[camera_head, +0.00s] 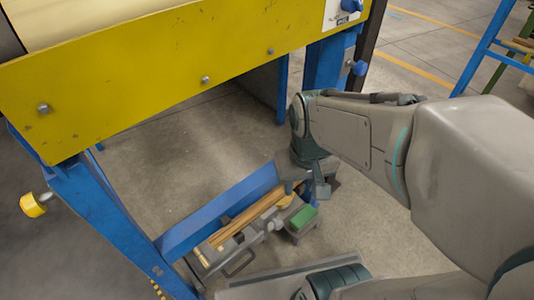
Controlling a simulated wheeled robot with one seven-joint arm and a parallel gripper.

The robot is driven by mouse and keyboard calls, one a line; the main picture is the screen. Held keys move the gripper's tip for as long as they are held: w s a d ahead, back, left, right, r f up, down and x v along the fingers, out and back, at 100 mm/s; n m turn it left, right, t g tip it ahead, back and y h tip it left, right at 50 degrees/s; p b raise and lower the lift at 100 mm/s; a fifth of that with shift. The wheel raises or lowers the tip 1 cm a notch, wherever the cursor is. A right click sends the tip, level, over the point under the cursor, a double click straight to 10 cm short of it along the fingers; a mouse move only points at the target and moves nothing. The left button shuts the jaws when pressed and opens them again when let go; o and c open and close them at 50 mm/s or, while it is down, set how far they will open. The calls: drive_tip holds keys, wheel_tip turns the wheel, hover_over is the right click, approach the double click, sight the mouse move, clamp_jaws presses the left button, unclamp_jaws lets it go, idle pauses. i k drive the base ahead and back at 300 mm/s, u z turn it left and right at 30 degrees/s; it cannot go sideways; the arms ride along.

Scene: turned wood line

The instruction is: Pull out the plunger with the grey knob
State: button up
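I cannot make out a plunger with a grey knob for certain. A plunger with a yellow knob (33,205) sticks out to the left of the blue leg at the lower left. A plunger with a blue knob (358,68) sits on the blue post at the top centre. My gripper (306,190) points down, low over the right end of a grey toolbox on the floor. Its two fingers look apart, and I see nothing held between them. My arm reaches in from the right and hides part of the floor.
The yellow machine beam (150,80) with grey bolt heads crosses the upper left on blue legs. The toolbox (240,263) holds wooden sticks (245,215) and a green block (302,217). A blue rack (490,45) stands at upper right.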

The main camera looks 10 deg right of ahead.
sight(278, 225)
drive_tip(key=k, duration=0.5)
drive_tip(key=u, duration=0.35)
drive_tip(key=i, duration=0.45)
drive_tip(key=u, duration=0.55)
drive_tip(key=k, duration=0.8)
drive_tip(key=z, duration=0.5)
